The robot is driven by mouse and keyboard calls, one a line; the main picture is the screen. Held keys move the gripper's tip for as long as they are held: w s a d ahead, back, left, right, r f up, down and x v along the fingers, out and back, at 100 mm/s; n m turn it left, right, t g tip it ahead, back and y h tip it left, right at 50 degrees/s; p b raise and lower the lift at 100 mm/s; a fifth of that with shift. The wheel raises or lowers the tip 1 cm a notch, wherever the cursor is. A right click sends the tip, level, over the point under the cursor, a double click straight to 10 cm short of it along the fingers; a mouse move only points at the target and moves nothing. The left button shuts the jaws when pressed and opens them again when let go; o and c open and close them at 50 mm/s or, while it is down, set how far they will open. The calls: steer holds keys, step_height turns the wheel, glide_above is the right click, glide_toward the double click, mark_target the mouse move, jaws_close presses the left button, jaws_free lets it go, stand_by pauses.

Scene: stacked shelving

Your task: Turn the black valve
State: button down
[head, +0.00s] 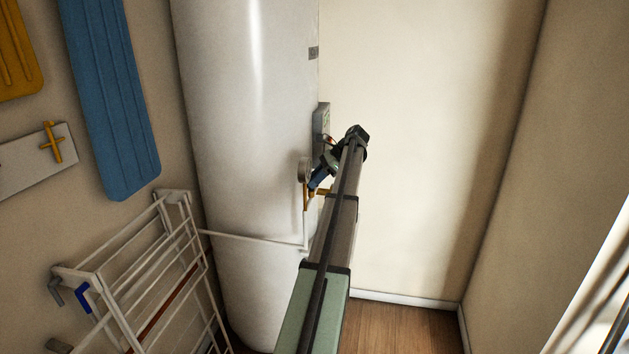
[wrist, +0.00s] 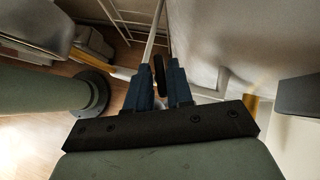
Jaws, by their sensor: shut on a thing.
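The black valve (wrist: 158,74) is a thin dark disc seen nearly edge-on in the wrist view. It stands between the blue fingers of my gripper (wrist: 160,68), which is shut on it. In the head view my gripper (head: 317,181) is at the right side of the white tank, beside some yellow piping (head: 313,196). The valve cannot be made out clearly there, because my arm and gripper cover that spot.
The tall white tank (head: 250,130) stands directly beside my gripper. A white drying rack (head: 140,270) is at lower left. A blue board (head: 108,95) hangs on the left wall. Free floor (head: 400,325) lies right of my arm.

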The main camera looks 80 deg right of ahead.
stand_by(0.3)
steer(key=c, duration=1.2)
jaws_free()
